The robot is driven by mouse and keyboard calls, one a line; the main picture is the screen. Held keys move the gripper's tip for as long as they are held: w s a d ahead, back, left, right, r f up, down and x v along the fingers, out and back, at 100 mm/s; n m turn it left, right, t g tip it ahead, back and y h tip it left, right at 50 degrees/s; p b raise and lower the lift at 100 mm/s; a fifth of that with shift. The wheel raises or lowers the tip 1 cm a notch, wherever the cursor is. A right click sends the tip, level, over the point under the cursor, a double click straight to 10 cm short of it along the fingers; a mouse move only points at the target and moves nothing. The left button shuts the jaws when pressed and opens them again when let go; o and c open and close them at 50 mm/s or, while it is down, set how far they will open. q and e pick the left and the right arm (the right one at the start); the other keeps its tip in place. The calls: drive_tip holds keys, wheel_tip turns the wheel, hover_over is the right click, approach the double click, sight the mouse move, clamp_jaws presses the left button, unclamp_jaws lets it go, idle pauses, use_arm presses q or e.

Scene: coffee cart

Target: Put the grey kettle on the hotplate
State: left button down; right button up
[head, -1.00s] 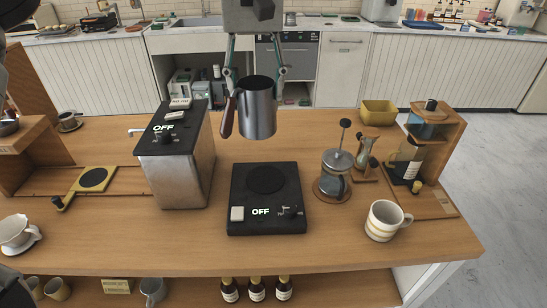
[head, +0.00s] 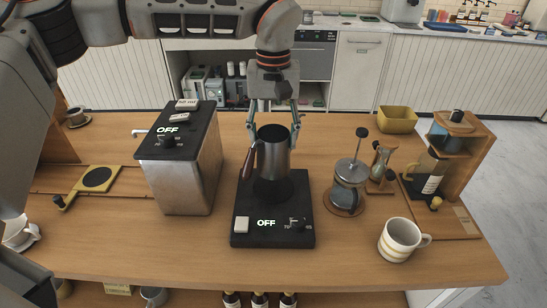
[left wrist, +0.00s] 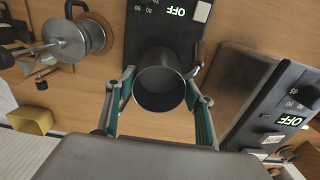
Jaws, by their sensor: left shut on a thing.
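The grey kettle (head: 273,160) is upright over the black hotplate (head: 296,213), with its dark handle to the left. Its base overlaps the round heating plate in the head view; I cannot tell whether it touches. My left gripper (head: 272,128) comes from behind and is shut on the kettle's body near the rim. In the left wrist view the kettle (left wrist: 160,88) is seen from above, empty and dark inside, between the two fingers (left wrist: 160,100). The hotplate (left wrist: 155,32) shows beyond it, and its display reads OFF. My right gripper is not in view.
A steel boiler (head: 182,178) reading OFF stands left of the hotplate. A French press (head: 349,182), a striped mug (head: 402,238) and a yellow bowl (head: 397,119) are on the right. Bare wood (head: 200,245) lies along the counter's front.

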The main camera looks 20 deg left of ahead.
sight(274, 157)
use_arm(q)
drive_tip(key=shift+w+f, duration=0.1)
drive_tip(key=shift+f, duration=2.95)
drive_tip(key=c, duration=0.9)
unclamp_jaws()
drive_tip(key=shift+f, duration=0.15)
drive_tip(key=shift+o, duration=0.2)
wheel_tip(274, 157, up, 12)
